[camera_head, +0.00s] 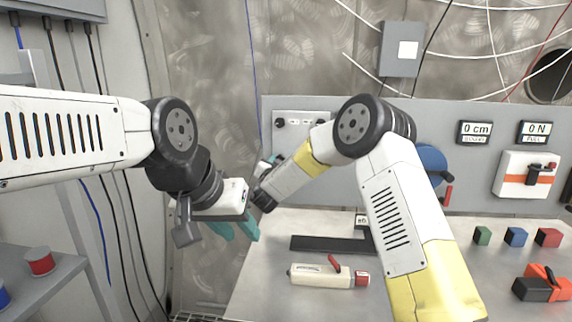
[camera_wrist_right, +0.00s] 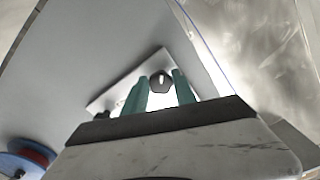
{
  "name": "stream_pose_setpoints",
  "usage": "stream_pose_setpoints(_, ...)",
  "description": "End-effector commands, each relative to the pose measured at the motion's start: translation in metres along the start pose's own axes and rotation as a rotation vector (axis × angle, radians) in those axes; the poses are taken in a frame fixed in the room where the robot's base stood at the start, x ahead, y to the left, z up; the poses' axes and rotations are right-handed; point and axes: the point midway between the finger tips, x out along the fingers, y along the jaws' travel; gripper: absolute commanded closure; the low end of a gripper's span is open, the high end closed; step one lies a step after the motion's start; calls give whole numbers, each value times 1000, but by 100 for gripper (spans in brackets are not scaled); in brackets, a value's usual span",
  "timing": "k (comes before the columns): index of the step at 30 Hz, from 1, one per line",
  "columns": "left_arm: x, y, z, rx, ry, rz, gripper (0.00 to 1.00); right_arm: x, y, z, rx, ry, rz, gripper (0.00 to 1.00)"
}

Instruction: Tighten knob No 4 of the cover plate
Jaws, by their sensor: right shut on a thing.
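The light cover plate (camera_head: 301,117) is on the grey wall panel, with two dark knobs (camera_head: 280,123) along its upper part. My right gripper (camera_head: 268,168) is at the plate's lower left, where its arm hides much of the plate. In the right wrist view, its teal fingers (camera_wrist_right: 158,88) stand on either side of a dark knob (camera_wrist_right: 160,80) near a corner of the plate (camera_wrist_right: 104,102), and it is shut on this knob. The knob's number cannot be read. My left gripper (camera_head: 236,229) is empty, its teal fingers apart, left of the table.
A white tool with a red lever (camera_head: 318,275) and a black bar (camera_head: 330,244) lie on the table (camera_head: 270,292). Green, blue and red blocks (camera_head: 515,236) and an orange-black item (camera_head: 540,286) are at right. A shelf with a red spool (camera_head: 40,261) is at far left.

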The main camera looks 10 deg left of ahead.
Motion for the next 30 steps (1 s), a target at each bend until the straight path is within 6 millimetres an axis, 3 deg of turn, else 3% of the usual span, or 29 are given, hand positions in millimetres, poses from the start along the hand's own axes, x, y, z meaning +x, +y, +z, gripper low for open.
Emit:
stream_pose_setpoints(15,0,0,0,0,0,0,64,0,-2,0,460,-1,1,100)
stream_pose_setpoints(30,0,0,0,0,0,0,64,0,-2,0,678,-2,1,100)
